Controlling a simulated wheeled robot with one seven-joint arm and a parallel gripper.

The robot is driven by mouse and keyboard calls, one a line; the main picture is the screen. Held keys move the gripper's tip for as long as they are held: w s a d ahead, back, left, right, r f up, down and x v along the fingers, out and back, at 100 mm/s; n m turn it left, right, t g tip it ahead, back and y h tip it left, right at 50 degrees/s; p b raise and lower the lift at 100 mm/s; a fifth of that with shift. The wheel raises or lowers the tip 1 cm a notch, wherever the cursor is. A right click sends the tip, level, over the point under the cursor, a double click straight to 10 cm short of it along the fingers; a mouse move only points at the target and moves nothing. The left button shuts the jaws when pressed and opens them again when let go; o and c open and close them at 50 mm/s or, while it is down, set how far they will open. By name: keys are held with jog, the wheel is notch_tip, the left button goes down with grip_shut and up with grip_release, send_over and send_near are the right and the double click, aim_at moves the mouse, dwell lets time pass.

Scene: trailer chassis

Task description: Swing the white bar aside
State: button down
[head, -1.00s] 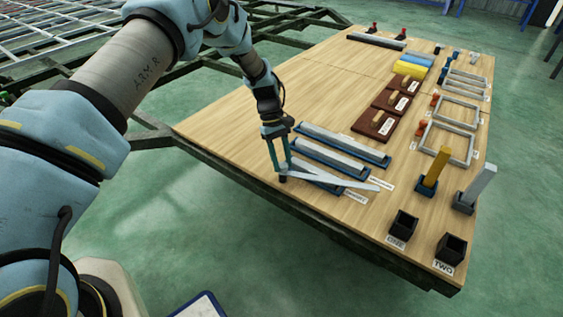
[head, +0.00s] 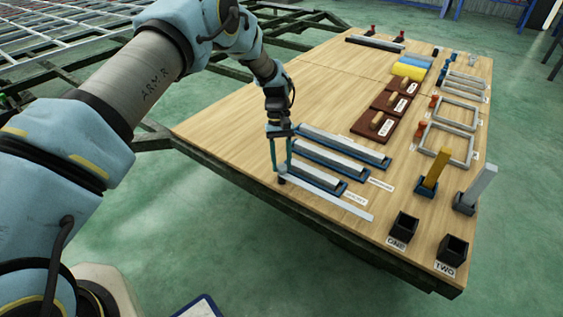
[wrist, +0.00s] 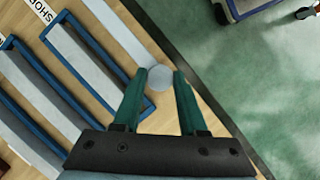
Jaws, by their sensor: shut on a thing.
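The white bar (head: 325,201) lies low along the table's front edge, roughly parallel to the blue trays and apart from the nearest one (head: 310,180). In the wrist view the bar (wrist: 118,32) runs from the top edge down to a round, pale end piece (wrist: 158,78). My gripper (head: 281,169) points down at the bar's left end, above a small black base. In the wrist view my gripper's green fingertips (wrist: 158,80) are closed on either side of the round piece.
Several blue trays (head: 357,165) hold grey bars. Near the right corner stand two black boxes (head: 403,228), a yellow post (head: 436,168) and a grey post (head: 478,186). Brown boards (head: 374,125) and grey frames lie farther back. Green floor is open beyond the front edge.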

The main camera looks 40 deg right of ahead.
jog(key=shift+c, duration=2.2)
grip_release()
jog(key=shift+r, duration=0.1)
jog(key=v, duration=1)
jog(key=shift+r, duration=0.3)
jog(key=shift+w, duration=0.1)
